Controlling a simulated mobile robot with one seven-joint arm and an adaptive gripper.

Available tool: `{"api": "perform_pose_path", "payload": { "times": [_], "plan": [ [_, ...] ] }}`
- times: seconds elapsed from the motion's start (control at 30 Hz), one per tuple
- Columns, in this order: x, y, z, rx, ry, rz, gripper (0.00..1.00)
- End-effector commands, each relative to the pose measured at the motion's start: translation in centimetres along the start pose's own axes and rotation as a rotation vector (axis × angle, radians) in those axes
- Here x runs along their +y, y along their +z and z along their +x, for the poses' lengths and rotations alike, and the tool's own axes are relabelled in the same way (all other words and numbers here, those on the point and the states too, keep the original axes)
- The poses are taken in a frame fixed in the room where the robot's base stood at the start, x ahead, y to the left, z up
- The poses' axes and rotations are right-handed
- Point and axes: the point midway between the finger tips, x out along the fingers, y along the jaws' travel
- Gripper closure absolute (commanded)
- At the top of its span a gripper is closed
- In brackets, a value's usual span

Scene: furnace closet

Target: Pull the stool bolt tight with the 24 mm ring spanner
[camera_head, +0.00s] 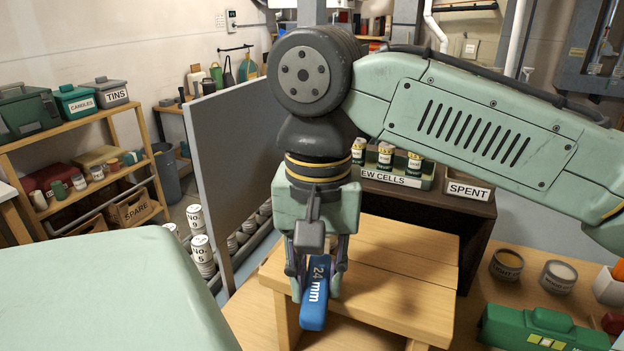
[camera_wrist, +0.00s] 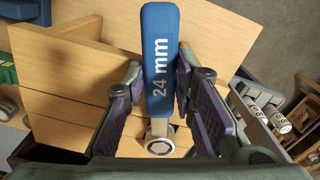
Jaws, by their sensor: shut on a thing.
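The 24 mm ring spanner has a blue handle marked "24 mm" (camera_head: 316,292); it also shows in the wrist view (camera_wrist: 160,60). My gripper (camera_head: 318,278) points down over the stool and is shut on the spanner's handle. In the wrist view, my gripper's fingers (camera_wrist: 160,95) stand either side of it. The spanner's metal ring end shows at the bottom of the wrist view, with a pale six-sided shape inside it. I cannot tell whether that is the bolt head or an open hole. The wooden stool (camera_head: 385,302) lies below and behind the spanner.
A grey upright panel (camera_head: 222,165) and numbered tins (camera_head: 201,250) stand left of the stool. A dark shelf with boxes labelled "EW CELLS" (camera_head: 395,180) and "SPENT" (camera_head: 468,188) stands behind. A green case (camera_head: 540,328) and open tins (camera_head: 507,264) lie at right.

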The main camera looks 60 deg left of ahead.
Motion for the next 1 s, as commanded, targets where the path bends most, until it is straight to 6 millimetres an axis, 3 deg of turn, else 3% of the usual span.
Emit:
{"api": "perform_pose_path", "payload": {
  "times": [0.8, 0.83, 1.0],
  "plan": [
    [0.0, 0.0, -2.4, 0.001, 0.0, -0.001, 1.0],
    [0.0, 0.0, -2.4, 0.001, 0.0, -0.001, 0.78],
    [0.0, 0.0, -2.4, 0.001, 0.0, -0.001, 0.89]
  ]
}}
